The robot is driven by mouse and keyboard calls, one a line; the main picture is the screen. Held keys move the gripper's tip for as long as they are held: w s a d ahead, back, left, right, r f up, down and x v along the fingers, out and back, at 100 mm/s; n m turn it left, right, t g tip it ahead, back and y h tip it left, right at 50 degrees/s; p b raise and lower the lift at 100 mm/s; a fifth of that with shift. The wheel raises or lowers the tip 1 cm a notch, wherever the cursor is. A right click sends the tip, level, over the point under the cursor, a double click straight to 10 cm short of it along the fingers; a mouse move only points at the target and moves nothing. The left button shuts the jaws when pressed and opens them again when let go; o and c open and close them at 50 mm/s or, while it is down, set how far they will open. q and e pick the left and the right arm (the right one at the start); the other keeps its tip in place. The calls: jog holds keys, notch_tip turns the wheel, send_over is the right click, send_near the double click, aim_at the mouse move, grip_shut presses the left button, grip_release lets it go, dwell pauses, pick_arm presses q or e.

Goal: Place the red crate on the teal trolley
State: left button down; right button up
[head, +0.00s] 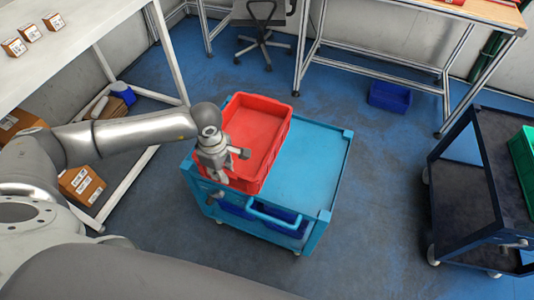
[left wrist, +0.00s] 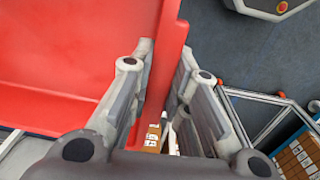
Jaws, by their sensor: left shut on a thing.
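The red crate (head: 262,130) is over the left part of the teal trolley's top (head: 308,165) in the head view. It looks level and empty; I cannot tell if its base fully touches the top. My left gripper (head: 218,178) is shut on the crate's near left wall. In the left wrist view, my left gripper's fingers (left wrist: 163,85) lie on both sides of the red crate's wall (left wrist: 172,40). The crate's interior (left wrist: 60,50) fills the left of that view. My right gripper is not in view.
Blue bins (head: 285,222) sit on the trolley's lower level. A dark cart (head: 485,180) with a green crate (head: 525,155) stands at right. A white table (head: 60,50) with small boxes is at left. A chair (head: 262,35) is behind. Floor between trolley and cart is clear.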

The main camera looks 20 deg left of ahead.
aim_at(246, 141)
pick_arm(q)
jog(key=w+f+b, duration=0.1)
jog(key=w, duration=0.2)
jog(key=w+d+f+b, duration=0.1)
jog(key=w+f+b, duration=0.1)
jog(key=w, duration=0.1)
jog(key=w+f+b, duration=0.1)
jog(key=w+b, duration=0.1)
jog(key=shift+w+d+f, duration=0.25)
jog(key=shift+w+f, duration=0.05)
jog(key=shift+w, duration=0.1)
jog(key=w+f+b, duration=0.1)
jog(key=f+b, duration=0.1)
jog(key=w+f+b, duration=0.2)
jog(key=b, duration=0.1)
jog(key=shift+w+d, duration=0.2)
jog(key=shift+w+f+b, duration=0.25)
jog(key=shift+w+b, duration=0.1)
jog(key=shift+w, duration=0.15)
jog(key=shift+w+d+f+b, duration=0.15)
jog(key=shift+w+f+b, duration=0.05)
jog(key=shift+f+b, duration=0.3)
notch_tip(246, 141, down, 3)
jog(key=shift+w+f+b, duration=0.1)
jog(key=shift+w+b, duration=0.05)
jog(key=shift+b, duration=0.8)
